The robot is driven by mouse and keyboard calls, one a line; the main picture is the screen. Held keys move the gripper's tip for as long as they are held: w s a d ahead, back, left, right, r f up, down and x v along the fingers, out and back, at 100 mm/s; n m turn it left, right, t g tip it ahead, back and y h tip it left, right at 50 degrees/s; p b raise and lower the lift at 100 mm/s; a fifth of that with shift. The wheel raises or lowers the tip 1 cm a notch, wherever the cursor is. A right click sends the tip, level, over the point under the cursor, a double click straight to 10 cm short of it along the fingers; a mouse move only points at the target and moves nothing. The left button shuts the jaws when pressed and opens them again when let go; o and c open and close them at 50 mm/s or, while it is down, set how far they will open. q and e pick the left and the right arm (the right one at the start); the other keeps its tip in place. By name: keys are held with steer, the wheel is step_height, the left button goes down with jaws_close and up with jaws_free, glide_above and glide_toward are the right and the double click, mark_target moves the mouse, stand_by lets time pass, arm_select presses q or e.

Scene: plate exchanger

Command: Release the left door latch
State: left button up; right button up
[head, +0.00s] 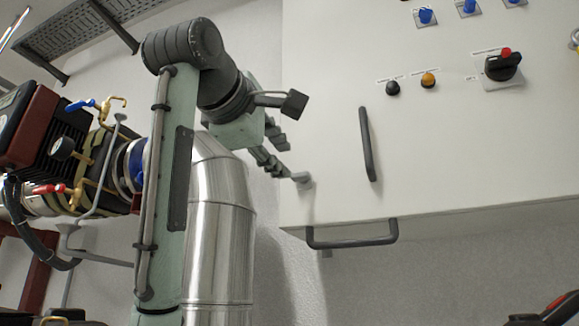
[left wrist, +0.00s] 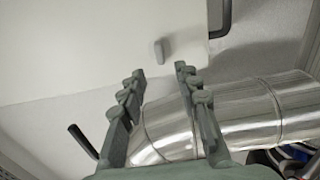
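The door latch, a small light grey knob (head: 302,179), sits on the white cabinet door (head: 335,90) near its lower left corner. It also shows in the left wrist view (left wrist: 158,50), just beyond my fingertips and roughly in line with the gap between them. My left gripper (head: 283,168) reaches toward it from the left. In the left wrist view its two green-grey fingers (left wrist: 160,72) are spread with nothing between them. A small gap seems to separate the tips from the latch; contact is hard to judge in the head view.
A dark vertical handle (head: 368,145) is on the door, and another dark handle (head: 352,236) is under the cabinet's lower edge. A shiny metal duct (head: 222,230) stands close behind my left arm. Pipes, valves and a gauge (head: 62,148) are at the left.

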arm_select(q)
steer(key=shift+v, duration=2.3)
steer(key=shift+w, duration=0.1)
